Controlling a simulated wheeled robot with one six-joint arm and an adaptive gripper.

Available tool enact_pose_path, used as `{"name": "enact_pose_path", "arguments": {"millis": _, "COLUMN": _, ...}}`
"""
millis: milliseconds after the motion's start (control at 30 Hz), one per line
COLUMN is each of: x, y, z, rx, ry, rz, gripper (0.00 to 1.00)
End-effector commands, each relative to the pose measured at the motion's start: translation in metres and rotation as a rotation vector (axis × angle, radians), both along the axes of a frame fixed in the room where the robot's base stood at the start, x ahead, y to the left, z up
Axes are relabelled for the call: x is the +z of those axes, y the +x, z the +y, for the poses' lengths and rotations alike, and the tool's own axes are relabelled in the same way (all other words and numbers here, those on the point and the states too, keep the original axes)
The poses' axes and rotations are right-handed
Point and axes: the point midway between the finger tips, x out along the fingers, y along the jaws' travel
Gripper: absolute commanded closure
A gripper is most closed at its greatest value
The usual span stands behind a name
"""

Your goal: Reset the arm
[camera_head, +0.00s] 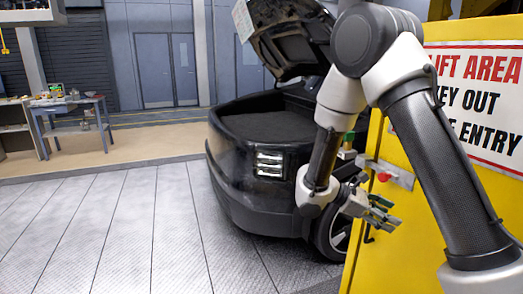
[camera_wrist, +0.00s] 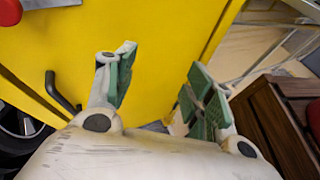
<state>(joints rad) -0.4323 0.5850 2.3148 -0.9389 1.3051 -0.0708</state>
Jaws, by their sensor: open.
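My gripper (camera_head: 378,212) is open and empty in front of the yellow panel in the head view. My arm is folded, with its elbow high and its forearm hanging down to the gripper. In the wrist view my gripper (camera_wrist: 155,92) shows its two green-padded fingers spread apart, with nothing between them. The yellow panel (camera_wrist: 150,40) fills the background behind the fingers.
A black car (camera_head: 262,125) with its hood raised stands behind my arm. A yellow panel (camera_head: 395,200) with a warning sign (camera_head: 485,95) is close on the right. A workbench (camera_head: 68,102) stands far left. The grey floor (camera_head: 120,225) at left is clear.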

Motion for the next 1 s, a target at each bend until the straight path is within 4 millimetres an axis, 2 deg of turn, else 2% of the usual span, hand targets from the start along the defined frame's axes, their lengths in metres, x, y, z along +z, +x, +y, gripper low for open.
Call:
{"name": "enact_pose_path", "arguments": {"millis": 200, "x": 0.031, "y": -0.069, "z": -0.007, "rx": -0.351, "ry": 0.287, "rz": -0.225, "gripper": 0.47}}
{"name": "enact_pose_path", "arguments": {"millis": 400, "x": 0.063, "y": -0.121, "z": 0.004, "rx": -0.67, "ry": 0.586, "rz": -0.494, "gripper": 0.47}}
{"name": "enact_pose_path", "arguments": {"millis": 700, "x": 0.121, "y": -0.169, "z": 0.018, "rx": -0.97, "ry": 0.977, "rz": -0.886, "gripper": 0.47}}
{"name": "enact_pose_path", "arguments": {"millis": 900, "x": 0.158, "y": -0.19, "z": 0.006, "rx": -0.991, "ry": 1.097, "rz": -1.087, "gripper": 0.47}}
{"name": "enact_pose_path", "arguments": {"millis": 1000, "x": 0.17, "y": -0.195, "z": 0.0, "rx": -0.986, "ry": 1.122, "rz": -1.15, "gripper": 0.47}}
